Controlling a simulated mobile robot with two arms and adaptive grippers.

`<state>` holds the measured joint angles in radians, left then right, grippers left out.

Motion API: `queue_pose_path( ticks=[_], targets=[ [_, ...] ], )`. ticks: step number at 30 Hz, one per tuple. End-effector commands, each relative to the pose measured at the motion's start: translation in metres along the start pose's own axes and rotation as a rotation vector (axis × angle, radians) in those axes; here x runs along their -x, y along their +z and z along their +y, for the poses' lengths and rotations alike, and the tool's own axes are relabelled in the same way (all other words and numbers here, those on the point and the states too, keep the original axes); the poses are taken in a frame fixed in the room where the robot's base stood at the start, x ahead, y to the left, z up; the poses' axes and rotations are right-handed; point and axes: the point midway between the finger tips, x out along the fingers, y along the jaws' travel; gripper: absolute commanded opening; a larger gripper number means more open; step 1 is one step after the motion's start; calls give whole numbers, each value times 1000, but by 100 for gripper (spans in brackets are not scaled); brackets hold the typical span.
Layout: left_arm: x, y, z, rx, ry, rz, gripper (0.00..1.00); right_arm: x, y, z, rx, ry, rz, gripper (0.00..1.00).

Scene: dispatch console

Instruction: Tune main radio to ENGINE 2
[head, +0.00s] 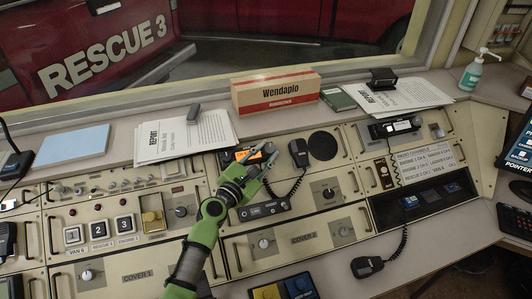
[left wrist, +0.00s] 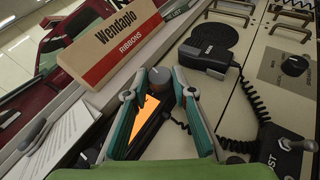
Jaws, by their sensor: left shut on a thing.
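The main radio shows its lit orange display (head: 243,155) on the console, just behind my left gripper (head: 262,160). In the left wrist view the display also shows (left wrist: 144,118), partly hidden by the fingers; its text cannot be read. A round grey knob (left wrist: 158,79) sits at the display's far end in that view. My left gripper (left wrist: 160,88) is shut on this knob, with one finger on each side. In the head view the knob is hidden by the gripper. My right gripper is not in view.
A handset (head: 298,152) with a coiled cord lies right of the radio, beside a round black speaker (head: 322,145). A Wendaplo box (head: 277,93) and papers (head: 205,135) stand behind. Numbered buttons (head: 99,229) are at left.

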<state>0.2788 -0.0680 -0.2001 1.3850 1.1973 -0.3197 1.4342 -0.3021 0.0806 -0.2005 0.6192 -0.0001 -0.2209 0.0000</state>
Motion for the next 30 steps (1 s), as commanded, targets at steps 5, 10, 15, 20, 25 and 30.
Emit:
queue_pose_path(
  ticks=[5, 10, 15, 20, 25, 30],
  targets=[
    [0, 1, 5, -42, -87, -6, 2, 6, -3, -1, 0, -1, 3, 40],
    [-1, 1, 8, -91, -204, -14, 2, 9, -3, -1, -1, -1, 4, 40],
    [-2, 0, 10, -140, -322, -21, 2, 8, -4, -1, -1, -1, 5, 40],
    [-2, 0, 12, -177, -416, -28, 2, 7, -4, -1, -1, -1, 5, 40],
    [-3, 0, 13, -207, -488, -33, 2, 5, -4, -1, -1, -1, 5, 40],
    [-3, 0, 13, -223, -529, -36, 2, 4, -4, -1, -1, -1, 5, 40]
  ],
)
